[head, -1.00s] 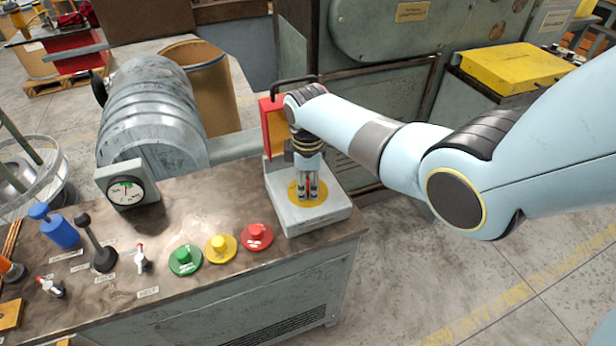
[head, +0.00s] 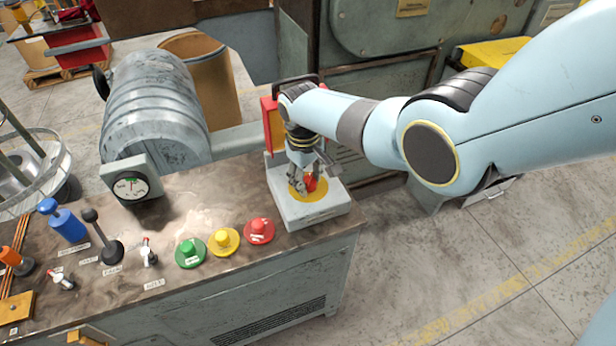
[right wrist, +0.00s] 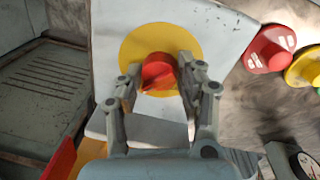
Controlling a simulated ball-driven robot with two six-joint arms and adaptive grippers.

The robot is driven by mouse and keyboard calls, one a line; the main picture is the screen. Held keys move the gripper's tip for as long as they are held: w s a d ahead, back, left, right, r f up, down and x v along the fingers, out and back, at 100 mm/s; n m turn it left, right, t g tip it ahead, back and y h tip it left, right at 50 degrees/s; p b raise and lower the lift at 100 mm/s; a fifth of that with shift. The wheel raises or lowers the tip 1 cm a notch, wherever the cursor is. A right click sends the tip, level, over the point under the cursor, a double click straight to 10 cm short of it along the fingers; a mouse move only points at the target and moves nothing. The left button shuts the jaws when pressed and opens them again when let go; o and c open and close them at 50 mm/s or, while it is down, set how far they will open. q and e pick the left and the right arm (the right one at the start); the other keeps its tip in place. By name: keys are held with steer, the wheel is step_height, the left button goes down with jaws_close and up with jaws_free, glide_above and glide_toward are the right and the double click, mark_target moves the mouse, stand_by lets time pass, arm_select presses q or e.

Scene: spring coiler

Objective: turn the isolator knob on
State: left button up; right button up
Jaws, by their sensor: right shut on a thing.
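The isolator knob (right wrist: 157,72) is red and sits on a yellow disc (right wrist: 133,47) on a light grey box. In the head view the knob (head: 311,184) shows partly behind my right gripper (head: 309,186), on top of the box (head: 322,212) at the right end of the bench. In the right wrist view my right gripper (right wrist: 157,78) has one finger on each side of the knob and is shut on it. The knob's pointer ridge slants toward the lower left there. My left gripper is not in view.
Green (head: 190,252), yellow (head: 223,240) and red (head: 259,230) push buttons stand left of the isolator box. A gauge (head: 130,186), a black-knobbed lever (head: 104,237) and small toggles are further left. A red panel (head: 270,125) stands behind the box.

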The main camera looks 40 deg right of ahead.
steer(key=shift+m, duration=0.5)
stand_by(0.3)
steer(key=o, duration=1.1)
steer(key=shift+o, duration=0.2)
